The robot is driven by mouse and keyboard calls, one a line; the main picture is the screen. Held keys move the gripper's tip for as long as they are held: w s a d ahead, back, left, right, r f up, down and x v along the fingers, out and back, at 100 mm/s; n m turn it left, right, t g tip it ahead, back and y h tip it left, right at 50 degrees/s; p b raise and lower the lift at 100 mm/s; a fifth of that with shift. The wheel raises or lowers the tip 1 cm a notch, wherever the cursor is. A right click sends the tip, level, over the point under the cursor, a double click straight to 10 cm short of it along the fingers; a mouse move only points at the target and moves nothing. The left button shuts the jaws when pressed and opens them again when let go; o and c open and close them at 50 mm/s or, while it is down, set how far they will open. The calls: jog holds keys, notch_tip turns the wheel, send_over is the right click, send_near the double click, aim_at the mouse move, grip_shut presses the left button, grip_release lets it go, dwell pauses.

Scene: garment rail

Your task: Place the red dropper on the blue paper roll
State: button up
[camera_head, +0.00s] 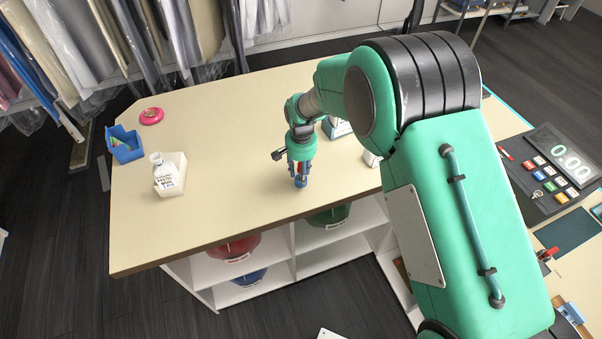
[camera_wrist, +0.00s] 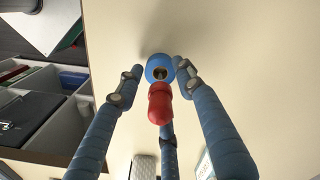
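The blue paper roll (camera_wrist: 160,64) stands on the table, with its dark centre hole showing in the wrist view; it also shows under my gripper in the head view (camera_head: 301,183). The red dropper (camera_wrist: 159,104) is over the roll's near side, among my fingers, its narrow end toward the hole. Whether it rests on the roll I cannot tell. My gripper (camera_wrist: 157,72) points down with its fingers spread around the dropper and gaps on both sides of it. The fingertips are close beside the roll. A little red shows between the fingers in the head view (camera_head: 301,168).
On the table (camera_head: 220,200) stand a white tray with a labelled bottle (camera_head: 167,172), a blue box (camera_head: 125,146) and a pink ring-shaped item (camera_head: 151,116). Pale items stand behind my gripper. Hanging garments line the back left. The table's front middle is clear.

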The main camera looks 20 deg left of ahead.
jog(key=shift+r, duration=0.1)
notch_tip(320, 180, up, 12)
jog(key=shift+r+p, duration=0.1)
jog(key=shift+p, duration=0.25)
dwell(0.4)
dwell(0.5)
jog(key=shift+w+d+r, duration=0.1)
jog(key=shift+d, duration=0.05)
jog(key=s+d+r+t+y, duration=0.1)
jog(key=s+d+r, duration=0.1)
jog(key=d+r, duration=1.05)
jog(key=s+d+r+t, duration=0.1)
jog(key=s+d+r, duration=0.1)
jog(key=d+r, duration=1.05)
jog(key=s+d+r+m+t+h, duration=0.1)
jog(key=s+d+r+t, duration=0.1)
jog(key=s+d, duration=2)
jog(key=shift+s+d+t, duration=0.35)
jog(key=shift+d+t, duration=0.45)
jog(key=shift+d, duration=0.05)
